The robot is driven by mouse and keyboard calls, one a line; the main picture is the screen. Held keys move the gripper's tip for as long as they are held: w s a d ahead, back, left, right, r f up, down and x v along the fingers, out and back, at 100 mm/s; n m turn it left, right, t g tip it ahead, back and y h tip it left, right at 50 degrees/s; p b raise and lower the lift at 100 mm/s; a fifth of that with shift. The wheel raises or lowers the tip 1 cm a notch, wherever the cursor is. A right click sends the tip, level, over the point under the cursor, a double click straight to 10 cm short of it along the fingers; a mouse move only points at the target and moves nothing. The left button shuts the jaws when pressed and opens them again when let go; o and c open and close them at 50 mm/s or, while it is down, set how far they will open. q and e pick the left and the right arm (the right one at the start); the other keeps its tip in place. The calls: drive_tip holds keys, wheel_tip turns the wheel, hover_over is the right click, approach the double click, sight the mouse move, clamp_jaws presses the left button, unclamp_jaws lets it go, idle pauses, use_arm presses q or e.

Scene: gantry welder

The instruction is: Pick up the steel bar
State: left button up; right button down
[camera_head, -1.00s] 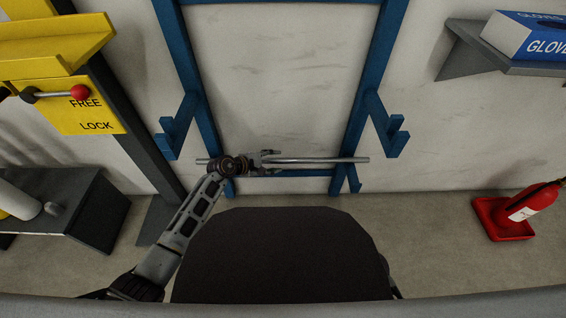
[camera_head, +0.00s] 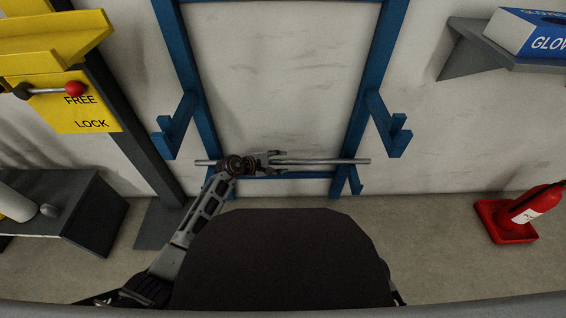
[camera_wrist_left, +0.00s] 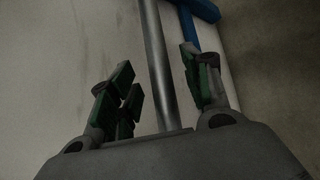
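The steel bar (camera_head: 322,161) is a thin grey rod lying level across the lower part of the blue rack (camera_head: 360,105) in the head view. My left gripper (camera_head: 277,158) is at the bar, left of its middle. In the left wrist view the bar (camera_wrist_left: 156,55) runs between the open fingers of my left gripper (camera_wrist_left: 163,90), with a gap visible on both sides. Part of the bar is hidden behind my left wrist in the head view. My right gripper is not in view.
Blue hooks stick out on both sides of the rack. A yellow panel with a red-knobbed lever (camera_head: 50,90) and a dark grey box (camera_head: 70,215) are at left. A grey shelf with a blue glove box (camera_head: 530,35) and a red fire extinguisher (camera_head: 530,207) are at right.

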sight(278, 163)
use_arm(q)
clamp_jaws()
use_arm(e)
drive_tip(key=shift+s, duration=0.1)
use_arm(q)
drive_tip(key=shift+r, duration=0.2)
idle(0.3)
